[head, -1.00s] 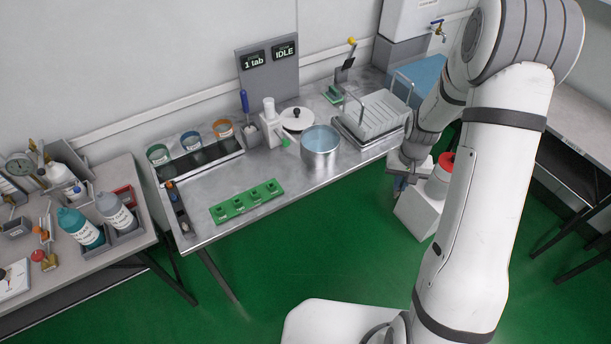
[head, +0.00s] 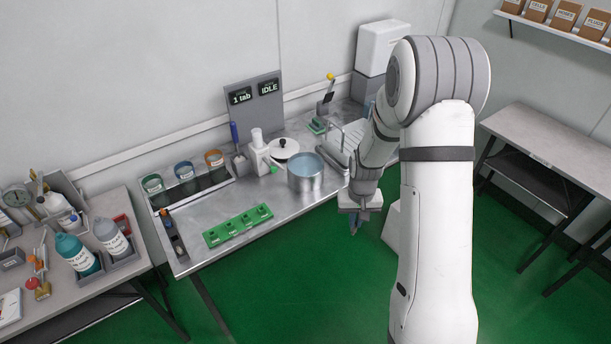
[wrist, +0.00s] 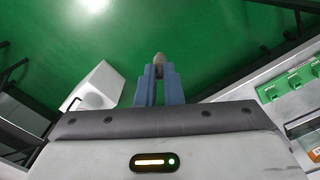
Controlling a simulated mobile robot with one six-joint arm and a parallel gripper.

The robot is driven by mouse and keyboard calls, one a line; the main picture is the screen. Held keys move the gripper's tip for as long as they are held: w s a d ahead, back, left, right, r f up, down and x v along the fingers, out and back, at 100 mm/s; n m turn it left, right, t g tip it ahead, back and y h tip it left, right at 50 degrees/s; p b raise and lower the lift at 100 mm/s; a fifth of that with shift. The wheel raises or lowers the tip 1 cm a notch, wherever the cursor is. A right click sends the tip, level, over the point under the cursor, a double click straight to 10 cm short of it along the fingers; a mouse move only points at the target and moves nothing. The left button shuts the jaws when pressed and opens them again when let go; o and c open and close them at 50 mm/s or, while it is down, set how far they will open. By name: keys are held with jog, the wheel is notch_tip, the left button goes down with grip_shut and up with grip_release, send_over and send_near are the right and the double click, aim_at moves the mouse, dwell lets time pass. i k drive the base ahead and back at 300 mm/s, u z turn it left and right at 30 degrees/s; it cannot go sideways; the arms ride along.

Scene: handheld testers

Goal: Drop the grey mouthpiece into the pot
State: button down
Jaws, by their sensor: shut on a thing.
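The steel pot (head: 304,181) stands open on the metal bench, with bluish contents inside. My gripper (head: 354,228) is to the right of the pot and nearer the camera, over the green floor in front of the bench edge. In the wrist view my gripper's blue fingers (wrist: 159,75) are shut on a small grey rounded piece, the grey mouthpiece (wrist: 159,59). Only its tip shows between the fingers. It is too small to make out in the head view.
A black-knobbed lid (head: 284,149) lies behind the pot. A white dispenser bottle (head: 258,150) stands left of it, and a green rack (head: 238,227) lies at the bench front. My arm partly hides a grey slatted rack (head: 340,145). A white box (wrist: 97,90) stands below my gripper.

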aim_at(298, 185)
jog(key=u, duration=0.05)
jog(key=i, duration=1.5)
